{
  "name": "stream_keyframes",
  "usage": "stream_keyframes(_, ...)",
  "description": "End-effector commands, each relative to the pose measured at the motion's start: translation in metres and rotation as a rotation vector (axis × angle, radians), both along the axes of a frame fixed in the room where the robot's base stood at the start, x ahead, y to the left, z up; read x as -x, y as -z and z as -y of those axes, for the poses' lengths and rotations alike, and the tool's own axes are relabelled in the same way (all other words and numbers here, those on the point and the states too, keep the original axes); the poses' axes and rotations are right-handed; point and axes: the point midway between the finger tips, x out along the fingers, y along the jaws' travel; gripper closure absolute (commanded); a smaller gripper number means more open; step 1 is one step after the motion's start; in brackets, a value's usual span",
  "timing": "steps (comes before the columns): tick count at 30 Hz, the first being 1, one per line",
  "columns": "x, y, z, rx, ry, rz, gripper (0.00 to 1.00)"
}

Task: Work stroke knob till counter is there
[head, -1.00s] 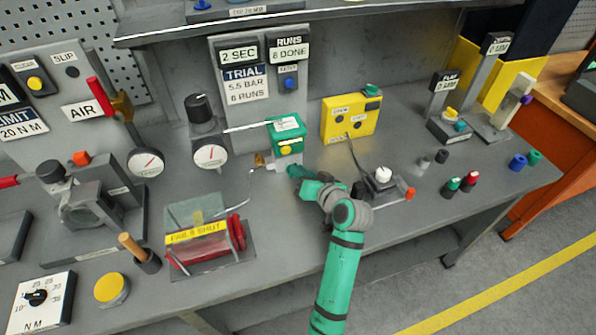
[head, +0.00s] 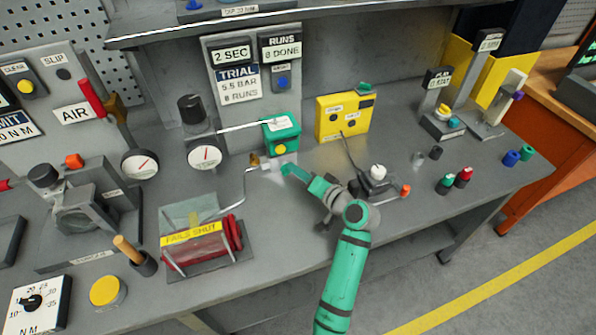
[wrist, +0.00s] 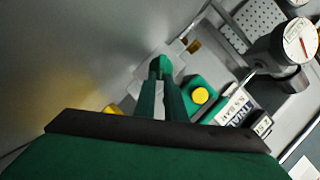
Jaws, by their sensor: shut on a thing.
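My gripper (head: 287,169) is at the pale metal block (head: 268,165) below the green box (head: 281,134) with a yellow button. In the wrist view its two green fingers (wrist: 160,68) are close together against the pale block (wrist: 174,56). They are shut on a small part at the block's front. The fingers hide most of it, so I cannot tell for sure that it is the stroke knob. The TRIAL card (head: 238,82) below reads "5.5 BAR" and what looks like "8 RUNS".
A yellow box (head: 342,116) stands right of the green box. A black pad with a white knob (head: 377,171) is close to my arm's right. A red cylinder labelled FAILS SHUT (head: 198,240) and a gauge (head: 205,157) stand to the left. Small coloured caps lie at right.

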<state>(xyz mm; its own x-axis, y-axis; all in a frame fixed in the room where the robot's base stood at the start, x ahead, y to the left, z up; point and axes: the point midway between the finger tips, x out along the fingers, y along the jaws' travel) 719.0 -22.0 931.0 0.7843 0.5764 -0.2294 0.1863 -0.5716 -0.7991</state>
Motion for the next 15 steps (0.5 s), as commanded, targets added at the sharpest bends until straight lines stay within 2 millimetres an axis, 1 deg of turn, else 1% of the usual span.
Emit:
stream_keyframes(7,0.0011,0.0019,0.0007,0.001,0.000,-0.005,1.00)
stream_keyframes(8,0.0011,0.0019,0.0007,0.001,0.001,-0.004,0.83)
stream_keyframes(9,0.0009,0.0018,0.0007,0.001,0.000,-0.003,0.73)
stream_keyframes(10,0.0009,0.0017,0.0007,0.001,0.000,-0.003,0.71)
stream_keyframes(15,0.0005,0.0010,0.0003,0.001,0.000,-0.002,0.71)
